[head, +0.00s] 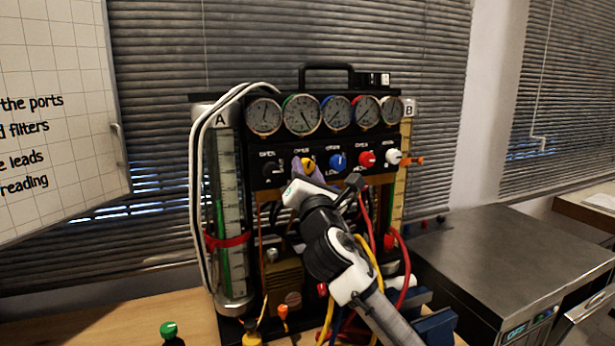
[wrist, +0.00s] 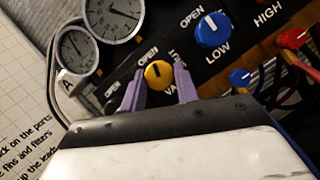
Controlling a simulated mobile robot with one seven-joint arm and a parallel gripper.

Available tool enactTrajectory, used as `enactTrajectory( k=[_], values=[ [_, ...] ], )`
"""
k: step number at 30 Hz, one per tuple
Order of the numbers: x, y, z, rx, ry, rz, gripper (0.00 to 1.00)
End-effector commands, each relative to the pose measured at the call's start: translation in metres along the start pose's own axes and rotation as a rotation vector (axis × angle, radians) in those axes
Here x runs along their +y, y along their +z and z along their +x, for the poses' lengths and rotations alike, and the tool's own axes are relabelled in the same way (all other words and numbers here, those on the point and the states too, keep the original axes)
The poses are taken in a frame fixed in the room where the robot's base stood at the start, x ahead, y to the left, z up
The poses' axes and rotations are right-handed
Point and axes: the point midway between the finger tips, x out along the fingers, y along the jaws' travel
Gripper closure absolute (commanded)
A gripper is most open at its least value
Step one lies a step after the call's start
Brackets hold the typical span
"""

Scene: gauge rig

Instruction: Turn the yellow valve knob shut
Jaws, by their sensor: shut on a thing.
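The yellow valve knob (wrist: 158,74) is on the black panel of the gauge rig (head: 260,180), between a black knob and a blue one. It also shows in the head view (head: 308,164), partly hidden by my gripper. My gripper (wrist: 160,88) has its two purple fingers on either side of the yellow knob and is shut on it. A dark pointer mark on the knob's face points up toward the OPEN label in the wrist view. The label on its other side is partly hidden by a finger.
The blue knob (wrist: 212,30) sits close beside the gripped knob, with a red knob (head: 367,158) and a white knob (head: 393,156) farther right. Gauges (head: 303,114) line the top. Hoses and leads (head: 405,270) hang below, near my arm. A metal cabinet (head: 500,255) stands at the right.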

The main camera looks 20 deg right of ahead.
Motion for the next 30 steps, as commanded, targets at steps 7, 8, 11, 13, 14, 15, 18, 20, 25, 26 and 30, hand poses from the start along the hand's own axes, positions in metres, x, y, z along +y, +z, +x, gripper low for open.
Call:
enactTrajectory(
  k=[7, 8, 11, 13, 14, 15, 18, 20, 25, 26, 30],
  values=[
    [0.0033, -0.0011, -0.0001, 0.001, -0.088, 0.221, 0.92],
    [0.0033, -0.0005, -0.0001, 0.001, -0.099, 0.249, 0.92],
    [0.0038, -0.0002, 0.0002, 0.001, -0.136, 0.336, 0.92],
    [0.0045, 0.0001, 0.0004, 0.002, -0.162, 0.398, 0.92],
    [0.0049, 0.0001, 0.0005, 0.002, -0.172, 0.425, 0.92],
    [0.0052, 0.0003, 0.0007, 0.003, -0.187, 0.46, 0.92],
    [0.0054, 0.001, 0.0009, 0.002, -0.225, 0.548, 0.92],
    [0.0062, 0.0014, 0.0012, 0.002, -0.246, 0.601, 0.92],
    [0.0069, 0.0024, 0.0016, 0.003, -0.309, 0.748, 0.92],
    [0.0072, 0.0026, 0.0017, 0.003, -0.319, 0.773, 0.92],
    [0.0076, 0.0032, 0.002, 0.004, -0.365, 0.885, 0.92]
  ],
)
